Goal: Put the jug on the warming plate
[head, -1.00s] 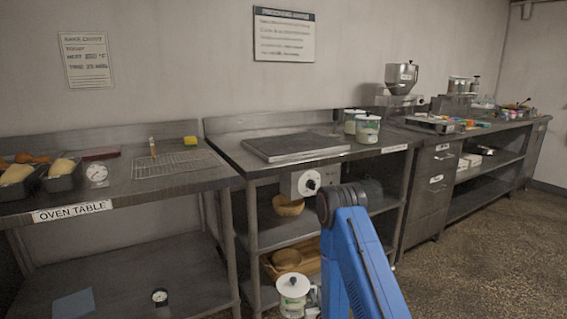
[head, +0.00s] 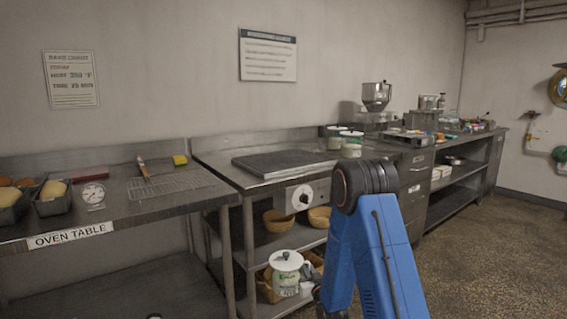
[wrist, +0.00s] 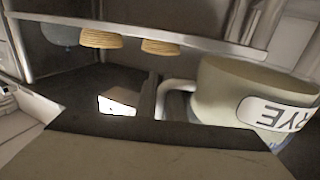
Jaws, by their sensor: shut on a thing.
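The jug (head: 286,281) is pale with a white lid and a printed label. It hangs in front of the lower shelves of the middle table in the head view. In the wrist view the jug (wrist: 240,88) is large at the right, with "RYE" upside down on its label. My gripper (wrist: 155,100) is shut on its handle. In the head view my blue arm mostly hides the gripper. The warming plate (head: 285,163) is a flat dark slab on top of the middle table, higher than the jug. Its top looks empty.
Two similar lidded jugs (head: 351,146) stand right of the plate. A control box with a knob (head: 300,197) is on the table's front. Baskets (head: 278,221) sit on the shelf below. The oven table (head: 130,213) with a wire rack is at the left. Open floor lies at the right.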

